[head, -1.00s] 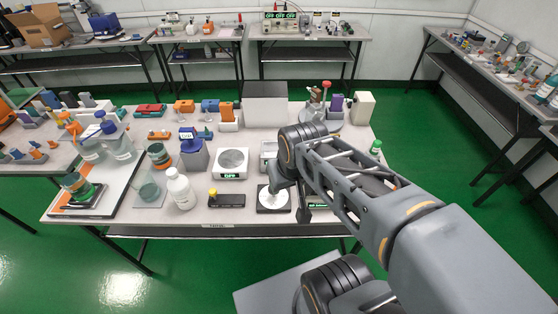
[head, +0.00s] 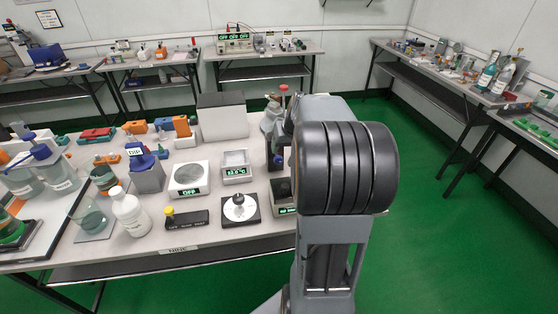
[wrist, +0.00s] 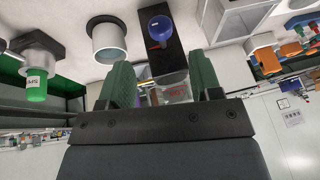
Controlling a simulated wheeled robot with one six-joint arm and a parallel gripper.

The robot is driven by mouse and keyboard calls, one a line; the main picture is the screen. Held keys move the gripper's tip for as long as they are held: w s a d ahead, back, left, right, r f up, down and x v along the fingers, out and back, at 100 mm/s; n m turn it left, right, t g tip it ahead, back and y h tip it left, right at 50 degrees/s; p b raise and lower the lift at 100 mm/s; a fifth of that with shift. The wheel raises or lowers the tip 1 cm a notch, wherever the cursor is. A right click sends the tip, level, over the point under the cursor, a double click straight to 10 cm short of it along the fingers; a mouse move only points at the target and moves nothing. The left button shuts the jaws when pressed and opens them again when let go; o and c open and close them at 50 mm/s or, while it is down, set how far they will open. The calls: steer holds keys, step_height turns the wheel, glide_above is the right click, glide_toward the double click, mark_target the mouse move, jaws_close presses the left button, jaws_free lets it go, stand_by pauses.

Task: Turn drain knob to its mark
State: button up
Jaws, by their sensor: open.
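In the wrist view a round blue knob (wrist: 160,27) with a small red part beside it sits on a black base (wrist: 174,62). I cannot tell for sure that it is the drain knob, and its mark is not readable. My gripper (wrist: 160,84) has two green fingers standing apart with nothing clamped between them. A clear vessel with red print (wrist: 172,93) shows beyond the gap, and the blue knob lies above it in the picture. In the head view the gripper is hidden behind my arm. A dial with a dark knob (head: 239,205) stands near the table's front edge.
A green-capped bottle (wrist: 36,88) and a white cup (wrist: 108,42) are left of the blue knob in the wrist view. The head view shows a yellow-knobbed black box (head: 187,220), a white bottle (head: 131,214) and a scale (head: 189,178) on the crowded table.

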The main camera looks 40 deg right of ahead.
mark_target(279, 157)
steer(key=x, duration=0.8)
steer(key=shift+b, duration=0.3)
steer(key=c, duration=0.9)
